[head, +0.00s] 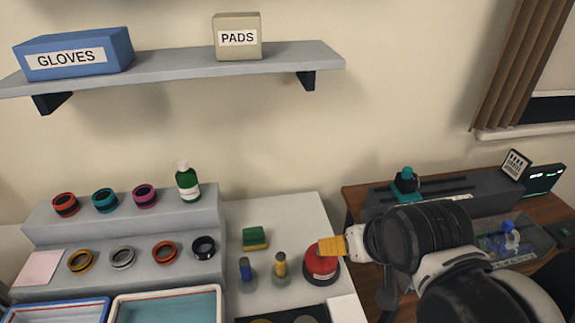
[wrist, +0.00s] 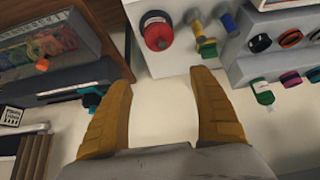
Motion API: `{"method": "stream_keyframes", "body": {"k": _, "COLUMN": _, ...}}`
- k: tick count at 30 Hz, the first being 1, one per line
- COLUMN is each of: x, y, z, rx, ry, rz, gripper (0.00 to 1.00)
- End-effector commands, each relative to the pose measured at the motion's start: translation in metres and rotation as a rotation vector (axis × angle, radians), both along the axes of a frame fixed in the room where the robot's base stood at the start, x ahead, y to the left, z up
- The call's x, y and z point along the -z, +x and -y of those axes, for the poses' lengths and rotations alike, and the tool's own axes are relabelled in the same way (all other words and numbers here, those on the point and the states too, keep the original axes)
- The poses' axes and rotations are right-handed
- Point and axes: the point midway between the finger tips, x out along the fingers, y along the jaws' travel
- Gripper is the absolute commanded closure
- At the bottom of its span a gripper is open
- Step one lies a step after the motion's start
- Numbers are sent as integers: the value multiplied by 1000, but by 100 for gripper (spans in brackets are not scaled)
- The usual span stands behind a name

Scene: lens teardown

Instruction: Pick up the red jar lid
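The red jar lid (head: 321,263) is round, with a dark band below it, and stands near the right edge of the white counter. In the wrist view the red lid (wrist: 157,36) shows beyond my fingertips, roughly in line with the gap between them. My gripper (wrist: 160,77) is open, its two yellow fingers wide apart with nothing between them. In the head view my gripper (head: 324,246) overlaps the lid's upper edge and hides a small part of it. The lid appears apart from the fingers.
A blue-topped bottle (head: 245,269), a yellow-topped bottle (head: 280,265) and a green-yellow sponge (head: 255,238) stand left of the lid. A stepped grey rack (head: 125,228) holds several rings and a green bottle (head: 187,183). A wooden desk (head: 357,205) lies to the right.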

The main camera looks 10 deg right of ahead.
Motion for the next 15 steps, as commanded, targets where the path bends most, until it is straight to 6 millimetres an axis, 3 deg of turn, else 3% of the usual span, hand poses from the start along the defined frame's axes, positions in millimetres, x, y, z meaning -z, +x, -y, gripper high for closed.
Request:
{"method": "stream_keyframes", "body": {"k": 1, "x": 0, "y": 0, "z": 0, "rx": 0, "ry": 0, "rz": -2, "gripper": 11}}
{"method": "stream_keyframes", "body": {"k": 2, "x": 0, "y": 1, "z": 0, "rx": 1, "ry": 1, "rz": -5, "gripper": 2}}
{"method": "stream_keyframes", "body": {"k": 3, "x": -1, "y": 3, "z": 0, "rx": 2, "ry": 2, "rz": -12, "gripper": 0}}
{"method": "stream_keyframes", "body": {"k": 10, "x": 4, "y": 33, "z": -3, "rx": 58, "ry": 21, "rz": -159, "gripper": 0}}
{"method": "stream_keyframes", "body": {"k": 15, "x": 25, "y": 66, "z": -7, "rx": 136, "ry": 26, "rz": -322, "gripper": 0}}
